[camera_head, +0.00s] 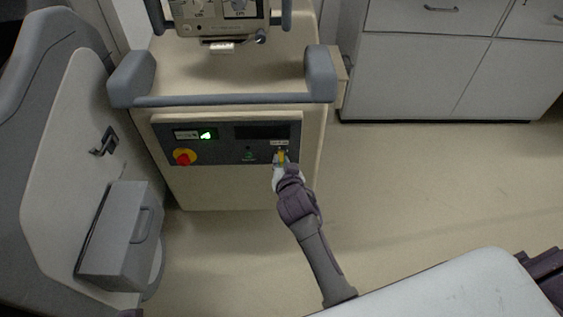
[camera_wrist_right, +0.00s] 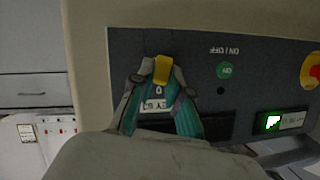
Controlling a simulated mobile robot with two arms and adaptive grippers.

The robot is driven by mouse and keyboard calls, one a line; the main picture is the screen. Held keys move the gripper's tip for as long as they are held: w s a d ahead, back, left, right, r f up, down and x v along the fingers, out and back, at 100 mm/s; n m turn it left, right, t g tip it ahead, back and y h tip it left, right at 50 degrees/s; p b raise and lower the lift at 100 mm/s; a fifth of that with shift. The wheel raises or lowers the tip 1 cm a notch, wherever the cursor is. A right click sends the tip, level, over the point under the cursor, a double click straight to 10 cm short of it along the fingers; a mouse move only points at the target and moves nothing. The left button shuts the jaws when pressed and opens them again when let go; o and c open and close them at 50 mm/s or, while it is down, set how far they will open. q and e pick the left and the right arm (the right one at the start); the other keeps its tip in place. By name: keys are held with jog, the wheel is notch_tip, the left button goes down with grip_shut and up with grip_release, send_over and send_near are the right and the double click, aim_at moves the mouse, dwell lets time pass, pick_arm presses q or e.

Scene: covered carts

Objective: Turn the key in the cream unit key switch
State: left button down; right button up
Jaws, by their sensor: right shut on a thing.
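The cream unit (camera_head: 235,190) stands ahead with a dark control panel (camera_head: 222,158) on its front. The yellow key (camera_wrist_right: 162,70) is at the key switch near the panel's right end in the head view. My right gripper (camera_head: 280,162) reaches up to it from below. In the wrist view its teal-padded fingers close on both sides of the key, and the right gripper (camera_wrist_right: 162,82) is shut on it. The fingers hide most of the switch, so the key's angle is hard to tell. My left gripper is not in view.
The panel also has a lit green display (camera_head: 207,135), a red-and-yellow stop button (camera_head: 184,157) and a green ON/OFF button (camera_head: 249,156). A grey handle bar (camera_head: 225,100) juts out above. A grey covered cart (camera_head: 70,165) stands at left. Floor to the right is clear.

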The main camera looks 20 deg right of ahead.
grip_shut()
